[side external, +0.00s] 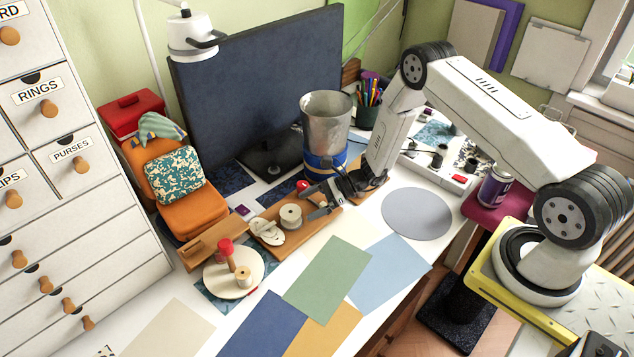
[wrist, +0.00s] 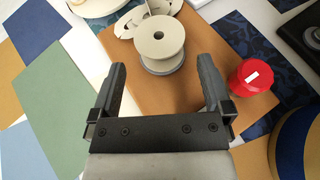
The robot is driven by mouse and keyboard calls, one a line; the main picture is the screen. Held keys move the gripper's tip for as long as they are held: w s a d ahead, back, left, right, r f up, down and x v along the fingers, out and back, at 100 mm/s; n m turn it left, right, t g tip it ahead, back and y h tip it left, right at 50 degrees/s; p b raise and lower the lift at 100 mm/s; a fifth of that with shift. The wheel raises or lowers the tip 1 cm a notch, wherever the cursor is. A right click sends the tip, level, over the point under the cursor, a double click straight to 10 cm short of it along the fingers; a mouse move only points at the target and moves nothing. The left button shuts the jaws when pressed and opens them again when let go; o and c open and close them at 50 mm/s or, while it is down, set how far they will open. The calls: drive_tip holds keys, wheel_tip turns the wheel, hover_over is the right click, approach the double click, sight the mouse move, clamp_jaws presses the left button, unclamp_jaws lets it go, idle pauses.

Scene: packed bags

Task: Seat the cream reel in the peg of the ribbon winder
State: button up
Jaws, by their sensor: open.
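The cream reel (side external: 290,213) stands upright on a brown wooden board, and it also shows in the wrist view (wrist: 160,42) on a grey round base. The ribbon winder (side external: 225,284) is a round cream plate with a red-topped post and a short wooden peg (side external: 243,275); only its edge shows in the wrist view (wrist: 95,5). My gripper (side external: 313,203) is open and empty, low beside the reel. In the wrist view, its fingertips (wrist: 161,64) lie either side of the reel's near edge, apart from it. The fingers' exact height is unclear.
Flat cream discs (side external: 268,231) lie beside the reel. A small red-topped object (wrist: 252,78) stands right of my fingers in the wrist view. A metal bucket (side external: 326,125) and dark monitor (side external: 260,85) stand behind. Coloured paper sheets (side external: 328,280) cover the front table.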

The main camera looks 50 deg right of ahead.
drive_tip(key=shift+v, duration=1.45)
drive_tip(key=shift+r, duration=0.1)
drive_tip(key=shift+s+a+r+n+g, duration=0.2)
drive_tip(key=shift+a+r+n+g, duration=0.1)
drive_tip(key=s+r+n+g+h, duration=0.3)
drive_tip(key=s+r+n+h, duration=0.8)
drive_tip(key=s+r+n, duration=0.7)
drive_tip(key=shift+a+r+n+g+h, duration=0.35)
drive_tip(key=shift+r+n, duration=0.7)
drive_tip(key=shift+n, duration=1.65)
